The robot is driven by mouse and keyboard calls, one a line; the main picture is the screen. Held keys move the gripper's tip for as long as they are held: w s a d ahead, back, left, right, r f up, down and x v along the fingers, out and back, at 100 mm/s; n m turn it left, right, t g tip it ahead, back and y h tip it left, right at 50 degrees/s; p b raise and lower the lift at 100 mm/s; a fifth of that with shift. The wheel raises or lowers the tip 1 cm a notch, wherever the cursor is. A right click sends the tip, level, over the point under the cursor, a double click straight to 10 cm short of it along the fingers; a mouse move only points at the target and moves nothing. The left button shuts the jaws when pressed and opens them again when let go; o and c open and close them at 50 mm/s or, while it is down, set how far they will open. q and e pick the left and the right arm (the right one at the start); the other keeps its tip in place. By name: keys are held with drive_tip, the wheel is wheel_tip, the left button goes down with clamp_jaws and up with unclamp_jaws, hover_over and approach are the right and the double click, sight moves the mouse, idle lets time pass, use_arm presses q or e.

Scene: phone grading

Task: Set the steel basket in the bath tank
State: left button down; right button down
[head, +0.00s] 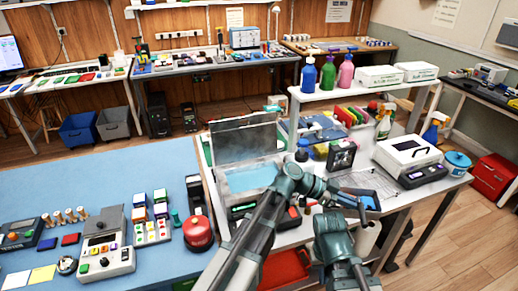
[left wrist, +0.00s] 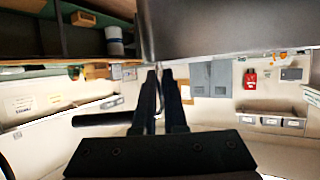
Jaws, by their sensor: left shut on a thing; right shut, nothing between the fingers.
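The bath tank (head: 252,178) stands on the work table with its clear lid raised and blue liquid inside. My left arm reaches in front of the tank, and my left gripper (head: 358,206) is to the tank's right, above the table. In the left wrist view its dark fingers (left wrist: 161,78) are close together. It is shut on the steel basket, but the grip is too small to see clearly. A wire-mesh piece (head: 372,181) shows behind this gripper; I cannot tell whether it is the basket or a rack. My right gripper is shut and empty, mostly hidden by its own arm.
A white lidded machine (head: 408,156) and a blue tub (head: 457,163) stand at the table's right. Spray bottles (head: 384,122) and a small dark display device (head: 341,155) stand behind my left gripper. A blue mat (head: 95,190) with several devices covers the left table.

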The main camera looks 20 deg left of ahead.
use_arm(q)
drive_tip(key=w+a+r+n+t+p, duration=0.1)
drive_tip(key=w+a+r+t+p, duration=0.1)
drive_tip(key=a, duration=0.8)
drive_tip(key=w+a+r+n+t+y+p, duration=0.1)
drive_tip(key=w+a+r+n+t+p, duration=0.1)
drive_tip(key=a, duration=0.9)
drive_tip(key=w+a+r+n+t+y+p, duration=0.1)
drive_tip(key=a+r+p, duration=0.3)
drive_tip(key=a, duration=0.6)
drive_tip(key=shift+w+a+r+n+t, duration=0.2)
drive_tip(key=shift+w+r+n+t, duration=0.15)
drive_tip(key=shift+w+n+t, duration=0.4)
drive_tip(key=shift+w+f, duration=0.1)
drive_tip(key=shift+f, duration=0.05)
